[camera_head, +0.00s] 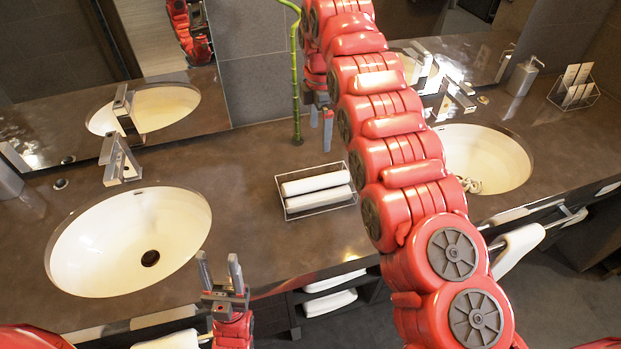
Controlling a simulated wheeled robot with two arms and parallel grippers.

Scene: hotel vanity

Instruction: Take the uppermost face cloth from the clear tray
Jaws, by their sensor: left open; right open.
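The clear tray (322,209) stands on the dark counter between the two basins, with thin edges and see-through walls. Two white folded or rolled face cloths lie in it, a rear cloth (315,182) and a front cloth (318,199). I cannot tell clearly which lies higher. My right gripper (320,118) points down with its fingers apart, empty, behind the tray near the mirror. My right arm crosses the picture just right of the tray. My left gripper (217,260) points up, open and empty, at the counter's front edge, left of and nearer than the tray.
A left basin (90,245) with its faucet (118,160) and a right basin (500,160) flank the tray. A green bamboo stalk (297,80) stands behind it by the mirror. A soap dispenser (523,76) and wire holder (574,88) are far right. White towels (330,303) lie below the counter.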

